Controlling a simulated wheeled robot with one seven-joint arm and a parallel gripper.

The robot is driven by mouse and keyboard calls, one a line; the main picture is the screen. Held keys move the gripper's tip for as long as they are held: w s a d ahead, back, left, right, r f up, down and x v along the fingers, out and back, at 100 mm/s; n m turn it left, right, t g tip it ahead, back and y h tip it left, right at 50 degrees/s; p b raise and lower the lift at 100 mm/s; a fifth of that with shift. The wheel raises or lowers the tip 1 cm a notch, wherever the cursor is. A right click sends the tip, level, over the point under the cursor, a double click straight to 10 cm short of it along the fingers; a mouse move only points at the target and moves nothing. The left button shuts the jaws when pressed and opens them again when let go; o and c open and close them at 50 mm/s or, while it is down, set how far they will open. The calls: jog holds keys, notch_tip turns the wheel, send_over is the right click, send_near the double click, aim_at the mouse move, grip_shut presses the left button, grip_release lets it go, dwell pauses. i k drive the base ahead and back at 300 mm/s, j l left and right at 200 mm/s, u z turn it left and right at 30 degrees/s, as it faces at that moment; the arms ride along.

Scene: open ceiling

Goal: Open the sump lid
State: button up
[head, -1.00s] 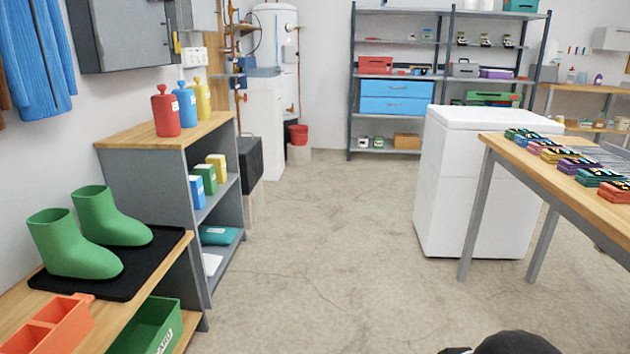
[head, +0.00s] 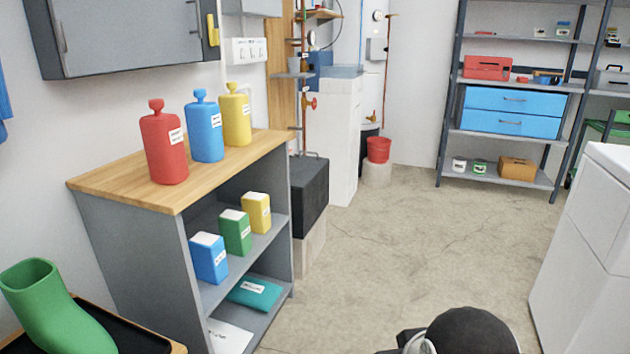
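I cannot make out a sump lid for certain in the head view. A dark box (head: 309,192) with what looks like a small handle on top sits on a pale block (head: 308,245), just past the shelf unit; I cannot tell whether it is the sump. My gripper's fingers are not in view. Only a dark rounded part of my arm shows at the bottom edge, right of centre.
A wood-topped shelf unit (head: 135,196) with coloured bottles stands at left, beside a green boot (head: 52,310). A white chest (head: 585,255) stands at right. The concrete floor (head: 440,240) between them is open. A red bucket (head: 378,149) stands at the back.

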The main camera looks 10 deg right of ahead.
aim_at(302, 168)
jog(key=i+u, duration=0.15)
jog(key=i, duration=0.3)
jog(key=i+l, duration=0.2)
jog(key=i, duration=0.3)
jog(key=i+l+u, duration=0.1)
jog(key=i, duration=0.4)
jog(key=i+l, duration=0.25)
jog(key=i, duration=0.25)
jog(key=i+l, duration=0.25)
jog(key=i, duration=0.25)
jog(key=i+l+u, duration=0.1)
jog(key=i, duration=0.45)
jog(key=l, duration=0.1)
